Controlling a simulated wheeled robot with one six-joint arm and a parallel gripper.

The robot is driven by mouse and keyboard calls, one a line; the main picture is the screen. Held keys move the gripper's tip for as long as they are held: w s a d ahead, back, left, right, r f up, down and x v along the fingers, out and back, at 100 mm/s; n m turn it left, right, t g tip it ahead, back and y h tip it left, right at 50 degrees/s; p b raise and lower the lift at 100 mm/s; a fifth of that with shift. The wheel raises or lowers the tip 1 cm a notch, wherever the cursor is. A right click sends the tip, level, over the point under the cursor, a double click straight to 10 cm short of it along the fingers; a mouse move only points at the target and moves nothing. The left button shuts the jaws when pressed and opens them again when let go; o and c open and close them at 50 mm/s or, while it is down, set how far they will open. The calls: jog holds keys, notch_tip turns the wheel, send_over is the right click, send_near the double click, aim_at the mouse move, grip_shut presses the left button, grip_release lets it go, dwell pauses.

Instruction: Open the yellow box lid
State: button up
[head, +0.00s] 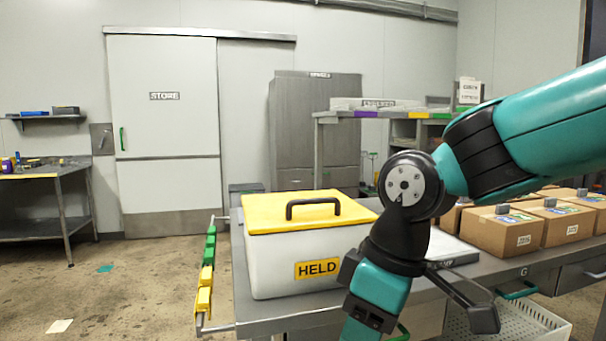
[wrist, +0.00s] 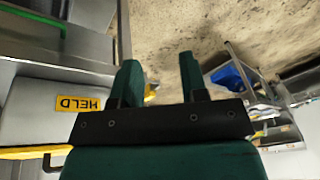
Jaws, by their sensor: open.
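The white box (head: 270,275) with a HELD label stands on the steel table. Its yellow lid (head: 265,215) lies flat and closed on top, with a black arched handle (head: 313,205). In the wrist view the box (wrist: 35,115) appears upside down at the left, with a strip of the lid (wrist: 22,153) at the lower left. My gripper (wrist: 160,65) is open, and nothing shows between its two green fingers. It is beside the box, apart from the lid and handle. In the head view my arm hangs in front of the box's right side, and the fingertips are not visible.
Several cardboard boxes (head: 505,234) stand on the steel table (head: 275,318) to the right. A rail with green and yellow blocks (head: 206,275) runs along the table's left side. A white crate (head: 520,325) sits lower right. Floor to the left is mostly clear.

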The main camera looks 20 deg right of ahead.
jog(key=w+d+r+n+t+h+p, duration=0.2)
jog(key=w+r+n+p, duration=0.6)
jog(key=w+r+p, duration=1.3)
jog(key=h+b, duration=0.1)
jog(key=b, duration=0.2)
send_near(309, 200)
jog(key=shift+n+g, duration=0.3)
jog(key=shift+n, duration=0.1)
jog(key=f, duration=0.2)
jog(key=w+f, duration=0.1)
jog(key=f, duration=0.2)
jog(key=w+f, duration=0.1)
jog(key=f, duration=0.2)
jog(key=shift+w+a+f, duration=0.15)
jog(key=shift+w+a, duration=0.05)
jog(key=shift+c, duration=0.5)
grip_shut()
jog(key=shift+d, duration=0.15)
